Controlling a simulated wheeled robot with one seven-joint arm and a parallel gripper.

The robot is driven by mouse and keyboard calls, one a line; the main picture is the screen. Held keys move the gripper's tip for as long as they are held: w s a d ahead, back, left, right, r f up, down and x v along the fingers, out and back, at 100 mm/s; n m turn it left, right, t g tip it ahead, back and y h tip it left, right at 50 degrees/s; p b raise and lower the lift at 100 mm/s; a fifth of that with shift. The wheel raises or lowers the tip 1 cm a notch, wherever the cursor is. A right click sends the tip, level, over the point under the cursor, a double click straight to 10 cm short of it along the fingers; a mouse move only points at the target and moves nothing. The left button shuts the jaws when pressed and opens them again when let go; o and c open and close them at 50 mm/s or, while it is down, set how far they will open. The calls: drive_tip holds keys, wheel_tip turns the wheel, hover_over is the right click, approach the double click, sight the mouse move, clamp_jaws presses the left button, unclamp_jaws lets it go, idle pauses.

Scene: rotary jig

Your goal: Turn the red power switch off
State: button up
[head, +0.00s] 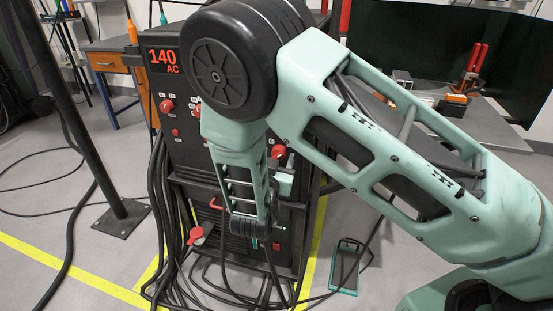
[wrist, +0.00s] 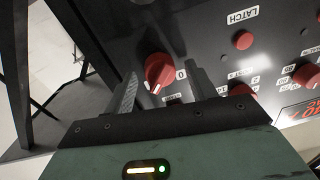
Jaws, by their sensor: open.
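The red power switch (wrist: 158,68) is a red rotary knob on the dark panel, with a "0" mark beside it in the wrist view. A white line shows on the knob near its lower end. My gripper (wrist: 160,74) is open, with one dark finger on each side of the knob. I cannot tell whether either finger touches it. In the head view a red knob (head: 278,152), likely the same one, shows at the right of the panel, partly behind my arm. My fingertips are hidden there.
The cabinet (head: 160,95) shows a red "140 AC" display (head: 164,61). Other red knobs (wrist: 307,76) and a red button (wrist: 243,40) sit on the panel. A black post (head: 85,130) stands at the left.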

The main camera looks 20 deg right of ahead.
drive_tip(key=c, duration=1)
drive_tip(key=shift+r+n+p, duration=0.1)
drive_tip(key=shift+n+p, duration=0.3)
drive_tip(key=shift+p, duration=0.1)
drive_tip(key=n+p, duration=0.2)
drive_tip(key=shift+r+n+p, duration=0.1)
drive_tip(key=shift+n+p, duration=0.25)
drive_tip(key=shift+n, duration=0.05)
drive_tip(key=n+p, duration=0.4)
drive_tip(key=n, duration=0.1)
drive_tip(key=n+p, duration=0.2)
drive_tip(key=n, duration=0.2)
drive_tip(key=shift+a+n+g, duration=0.1)
drive_tip(key=shift+n+g, duration=0.2)
drive_tip(key=shift+g, duration=0.1)
drive_tip(key=n+p, duration=0.1)
drive_tip(key=n, duration=0.2)
drive_tip(key=shift+w+f+n+p, duration=0.1)
drive_tip(key=shift+f+n+p, duration=0.1)
drive_tip(key=shift+n+p, duration=0.2)
drive_tip(key=shift+n, duration=0.3)
